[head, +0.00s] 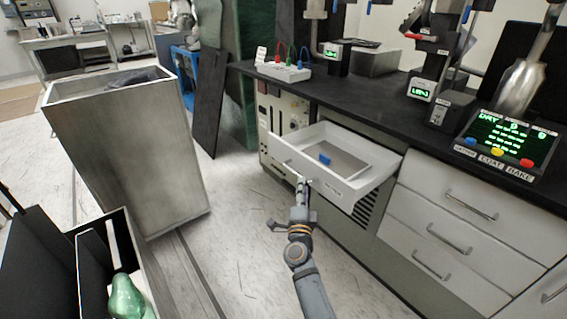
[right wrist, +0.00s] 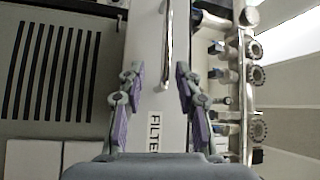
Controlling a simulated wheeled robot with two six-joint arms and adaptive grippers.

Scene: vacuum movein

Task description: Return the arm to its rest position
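My right gripper (head: 303,184) is in front of the pulled-out white drawer (head: 345,190) in the head view. In the right wrist view its two purple-padded fingers (right wrist: 160,80) are spread apart with nothing gripped between them. The drawer front, labelled FILTER (right wrist: 154,132), lies behind the fingers. A metal handle (right wrist: 168,45) runs along it, its near end in line with the finger gap; I cannot tell the depth between them. Inside the drawer are a tray and a small blue item (head: 324,159). My left gripper is not in view.
A black-topped bench (head: 385,95) with instruments stands over the drawer. Closed drawers (head: 440,235) are at right. A tall metal bin (head: 130,150) stands at left. A black open box with a green bottle (head: 127,298) is at bottom left. Floor between bin and bench is clear.

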